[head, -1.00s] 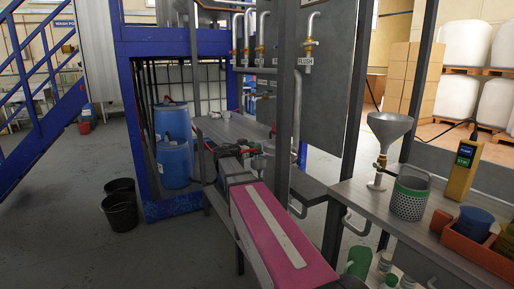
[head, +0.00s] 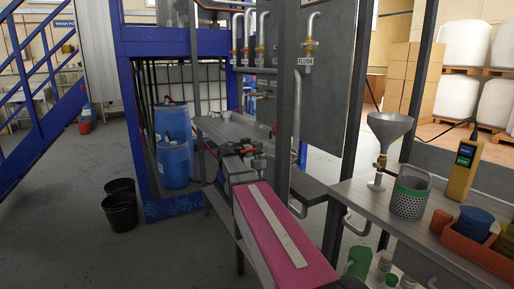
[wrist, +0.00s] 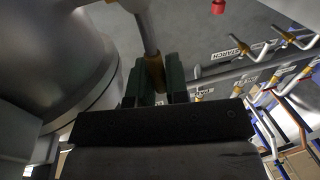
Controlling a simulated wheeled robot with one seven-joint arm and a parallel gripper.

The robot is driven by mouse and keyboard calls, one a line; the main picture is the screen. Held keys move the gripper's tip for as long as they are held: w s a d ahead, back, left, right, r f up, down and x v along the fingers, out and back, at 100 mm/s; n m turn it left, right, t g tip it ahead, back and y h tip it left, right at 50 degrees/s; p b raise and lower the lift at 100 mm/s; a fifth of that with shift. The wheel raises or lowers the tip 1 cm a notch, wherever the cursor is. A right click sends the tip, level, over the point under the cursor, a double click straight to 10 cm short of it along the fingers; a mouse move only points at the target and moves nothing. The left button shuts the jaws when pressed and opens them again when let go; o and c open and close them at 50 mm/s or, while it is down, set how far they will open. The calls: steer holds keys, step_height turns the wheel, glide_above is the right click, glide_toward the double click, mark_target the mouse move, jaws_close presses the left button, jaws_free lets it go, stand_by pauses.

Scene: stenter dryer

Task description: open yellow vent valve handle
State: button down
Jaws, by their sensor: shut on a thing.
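In the wrist view my gripper (wrist: 155,74) has its two dark green fingers closed on a yellow-brass handle (wrist: 154,66). The handle sits at the end of a grey rod that runs up out of the picture. No label shows on this piece, so I cannot read that it is the vent valve. In the head view my pink arm reaches forward to the bench, and the grip itself is too small and hidden to make out.
A large grey metal vessel (wrist: 75,70) stands close on the left in the wrist view. Several labelled brass valves are on the right, one marked STARCH (wrist: 240,46). In the head view, a funnel (head: 390,128) stands on the right bench and blue drums (head: 173,163) stand behind.

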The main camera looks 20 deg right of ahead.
steer(key=w+a+f+n+g+y, duration=0.1)
steer(key=w+f+n+g, duration=0.2)
steer(key=n, duration=1.1)
steer(key=shift+w+a+f+n+g, duration=0.15)
steer(key=shift+w+f+n+g, duration=0.2)
steer(key=shift+w+f, duration=1.25)
steer(key=c, duration=1.1)
jaws_free()
steer(key=v, duration=1)
steer(key=shift+s+a+r, duration=0.15)
steer(key=shift+a, duration=0.25)
